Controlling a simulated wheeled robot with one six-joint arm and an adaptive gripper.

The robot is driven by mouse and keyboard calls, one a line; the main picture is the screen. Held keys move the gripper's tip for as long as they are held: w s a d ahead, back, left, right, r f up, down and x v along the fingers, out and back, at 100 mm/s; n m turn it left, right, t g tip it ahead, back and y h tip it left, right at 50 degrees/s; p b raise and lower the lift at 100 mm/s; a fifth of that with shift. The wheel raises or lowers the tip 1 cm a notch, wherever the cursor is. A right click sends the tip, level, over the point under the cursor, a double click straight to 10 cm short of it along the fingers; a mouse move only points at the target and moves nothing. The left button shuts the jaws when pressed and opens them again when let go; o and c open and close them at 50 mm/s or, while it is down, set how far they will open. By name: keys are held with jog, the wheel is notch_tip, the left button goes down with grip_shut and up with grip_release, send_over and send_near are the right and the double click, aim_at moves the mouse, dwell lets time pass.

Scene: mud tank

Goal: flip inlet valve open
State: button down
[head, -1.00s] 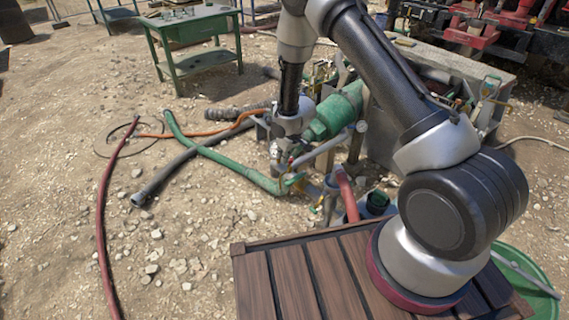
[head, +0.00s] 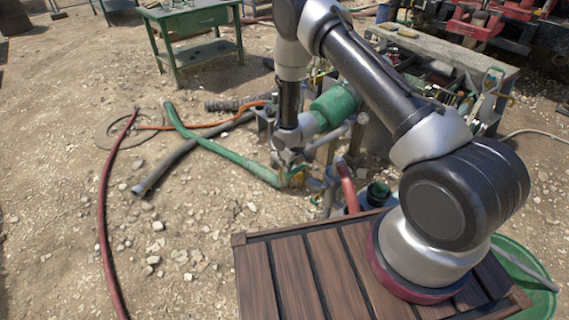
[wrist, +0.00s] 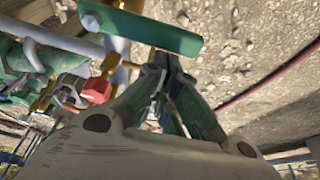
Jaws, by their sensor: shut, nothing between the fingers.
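My gripper (wrist: 167,66) is shut and empty in the wrist view, its fingertips close to a flat green bar (wrist: 150,28). The bar looks like a valve lever and lies across the top of a pale pipe. Whether the fingers touch it, I cannot tell. A red knob or handle (wrist: 97,90) sits left of the fingers beside brass-coloured fittings. In the head view my gripper (head: 289,163) points down at the pipe fittings by the end of a green hose (head: 215,149). The inlet valve there is small and partly hidden by my gripper.
A green pump body (head: 335,106) and a grey tank (head: 440,50) stand just right of my gripper. A red hose (head: 347,188) rises close by. A dark grey hose (head: 180,165) and a long red hose (head: 102,220) lie on gravel. A green table (head: 195,20) stands behind.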

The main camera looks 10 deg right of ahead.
aim_at(290, 173)
jog(key=shift+s+n, duration=0.4)
jog(key=shift+n, duration=0.2)
jog(key=s+n, duration=0.1)
jog(key=n, duration=0.1)
jog(key=s+d+n+g+y, duration=0.1)
jog(key=s+n, duration=0.1)
jog(key=shift+d+n, duration=0.2)
jog(key=shift+n, duration=0.1)
jog(key=n, duration=0.1)
jog(key=s+d+n+g, duration=0.1)
jog(key=shift+s+n+y, duration=0.15)
jog(key=shift+n+y, duration=0.25)
jog(key=s+d+n+g, duration=0.1)
jog(key=s+d+n, duration=0.1)
jog(key=d, duration=0.4)
jog(key=shift+n, duration=0.9)
jog(key=shift+w+d, duration=0.1)
jog(key=shift+r, duration=0.1)
